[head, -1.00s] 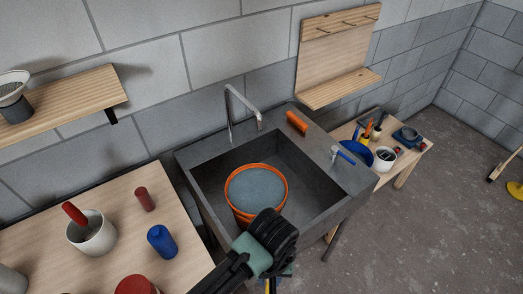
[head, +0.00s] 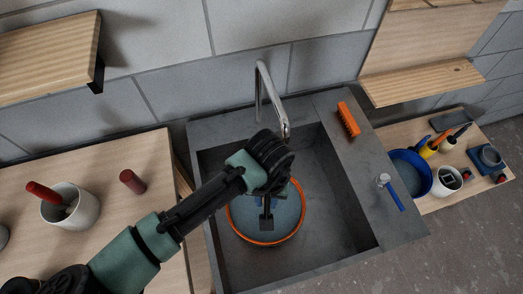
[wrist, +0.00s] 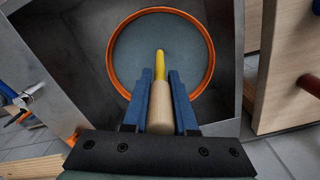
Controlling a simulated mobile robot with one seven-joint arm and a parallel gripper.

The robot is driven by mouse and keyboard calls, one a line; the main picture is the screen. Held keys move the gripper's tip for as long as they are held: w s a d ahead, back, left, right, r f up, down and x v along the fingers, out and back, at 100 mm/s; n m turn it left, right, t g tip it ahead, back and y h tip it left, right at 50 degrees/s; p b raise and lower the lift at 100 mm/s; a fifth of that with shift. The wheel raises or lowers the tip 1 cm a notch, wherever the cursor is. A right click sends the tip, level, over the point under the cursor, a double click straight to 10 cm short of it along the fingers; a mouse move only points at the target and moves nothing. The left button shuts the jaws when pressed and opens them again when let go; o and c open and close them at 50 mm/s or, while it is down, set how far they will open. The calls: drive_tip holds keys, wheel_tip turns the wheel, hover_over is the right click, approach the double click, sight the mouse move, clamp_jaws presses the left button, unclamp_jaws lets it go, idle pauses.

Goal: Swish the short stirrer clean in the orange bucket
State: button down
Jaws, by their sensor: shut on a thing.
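The orange bucket (head: 302,218) stands in the grey sink, filled with grey-blue liquid. Its orange rim also shows in the wrist view (wrist: 211,58). My gripper (wrist: 160,76) is shut on the stirrer (wrist: 160,108), which has a pale wooden part between the blue fingers and a yellow part beyond them. The stirrer points toward the liquid, inside the rim as seen from the wrist. In the head view my gripper (head: 267,212) is over the bucket and hides part of it. I cannot tell whether the stirrer's tip touches the liquid.
A metal tap (head: 262,90) rises behind the bucket. An orange brush (head: 348,120) and a blue-handled valve (head: 390,190) are on the sink's right ledge. A white cup (head: 78,210) and a red cylinder (head: 132,181) stand on the left table. A blue bowl (head: 412,170) is on the right table.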

drive_tip(key=m, duration=0.5)
drive_tip(key=m+b, duration=0.1)
drive_tip(key=m, duration=0.1)
drive_tip(key=shift+w+d+f+m, duration=0.1)
drive_tip(key=shift+w+d+m, duration=0.2)
drive_tip(key=shift+w, duration=0.1)
wheel_tip(320, 180, up, 7)
drive_tip(key=w+m+p, duration=0.2)
drive_tip(key=m+p, duration=0.3)
drive_tip(key=m, duration=1.5)
wheel_tip(320, 180, down, 11)
drive_tip(key=b, duration=0.9)
drive_tip(key=shift+w+a, duration=0.15)
drive_tip(key=shift+a, duration=0.2)
drive_tip(key=shift+f, duration=0.1)
